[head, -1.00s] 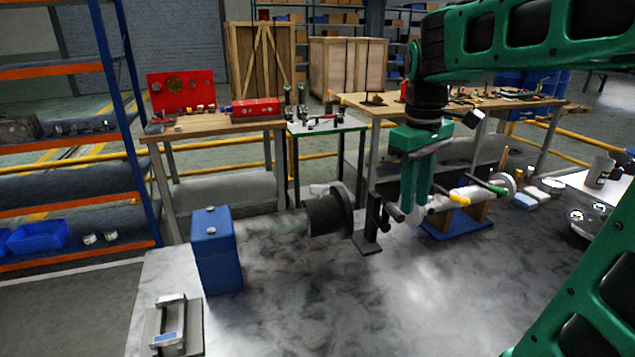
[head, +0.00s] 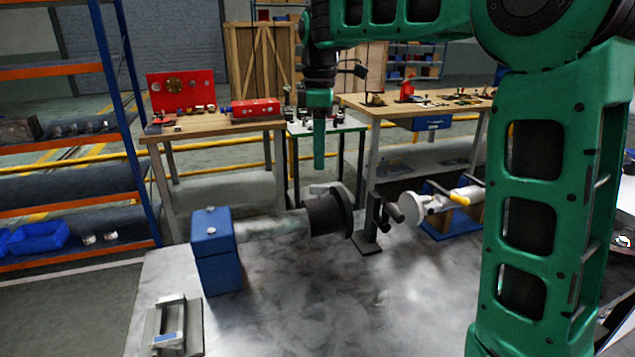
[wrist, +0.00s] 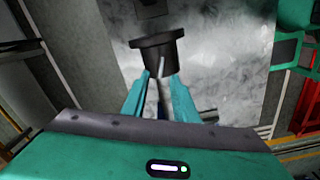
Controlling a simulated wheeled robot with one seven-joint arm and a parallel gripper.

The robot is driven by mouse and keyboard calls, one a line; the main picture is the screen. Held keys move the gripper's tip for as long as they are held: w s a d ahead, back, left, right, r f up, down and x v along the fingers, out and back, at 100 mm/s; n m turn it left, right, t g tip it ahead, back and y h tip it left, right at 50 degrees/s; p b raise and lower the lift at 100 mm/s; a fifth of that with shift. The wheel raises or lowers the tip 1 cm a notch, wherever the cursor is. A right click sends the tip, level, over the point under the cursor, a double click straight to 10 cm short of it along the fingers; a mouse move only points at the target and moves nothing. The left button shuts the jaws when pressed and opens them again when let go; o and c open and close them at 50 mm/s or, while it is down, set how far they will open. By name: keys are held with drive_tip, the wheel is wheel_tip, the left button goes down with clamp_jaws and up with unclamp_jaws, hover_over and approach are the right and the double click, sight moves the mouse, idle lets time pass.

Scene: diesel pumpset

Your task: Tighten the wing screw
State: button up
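The black flanged cylinder (head: 328,216) lies on its side on a pale shaft from a blue block (head: 213,250). A light grey winged piece (head: 338,190), which looks like the wing screw, stands on top of the cylinder. My gripper (head: 319,166) points down just above it in the head view, with a small gap. In the wrist view, my gripper (wrist: 161,80) has its two teal fingers apart. A thin grey piece (wrist: 163,92) shows between them, with the black flange (wrist: 157,42) beyond. I cannot tell whether the fingers touch anything.
A dark upright stand (head: 366,235) is close to the flange's right. A white pipe piece (head: 440,203) on a blue-based stand lies further right. A metal clamp (head: 172,325) lies at the front left. The bench middle is clear.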

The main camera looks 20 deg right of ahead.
sight(319, 193)
wheel_tip(319, 193, down, 7)
drive_tip(key=shift+f, duration=0.1)
idle(0.4)
clamp_jaws()
